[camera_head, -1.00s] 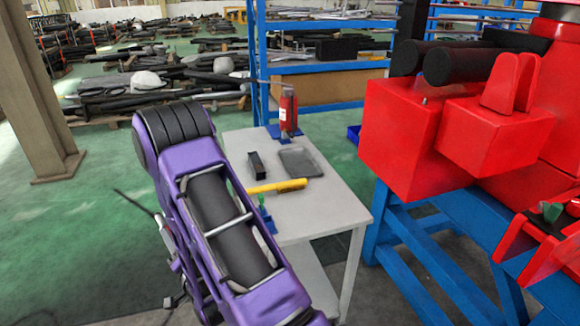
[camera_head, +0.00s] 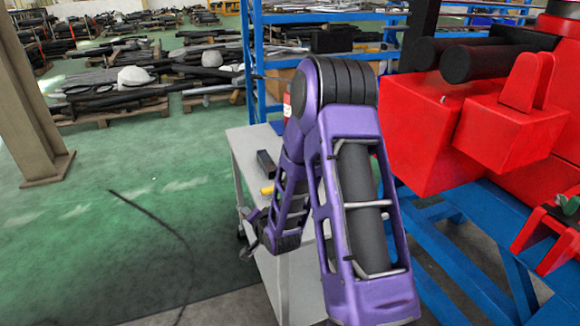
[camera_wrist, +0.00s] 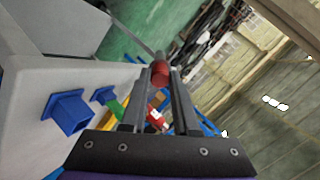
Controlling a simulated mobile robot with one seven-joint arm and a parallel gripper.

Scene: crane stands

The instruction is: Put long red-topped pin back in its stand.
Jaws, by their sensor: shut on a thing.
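In the wrist view, my gripper (camera_wrist: 160,75) is shut on the red-topped pin (camera_wrist: 160,73). The pin is held off the table. A nearer blue stand (camera_wrist: 68,114) is left of my gripper, and no pin shows in it. A farther blue stand (camera_wrist: 103,94) has a green-topped piece (camera_wrist: 117,112) beside or in it; I cannot tell which. In the head view my purple arm hides the stands, and the jaws are too small to make out.
The light table (camera_head: 243,150) carries a black block (camera_head: 266,163), a yellow-handled tool (camera_head: 267,190) and a red bottle (camera_head: 287,106). Red machinery (camera_head: 430,135) on a blue frame (camera_head: 460,250) stands to the right. Green floor left of the table is open.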

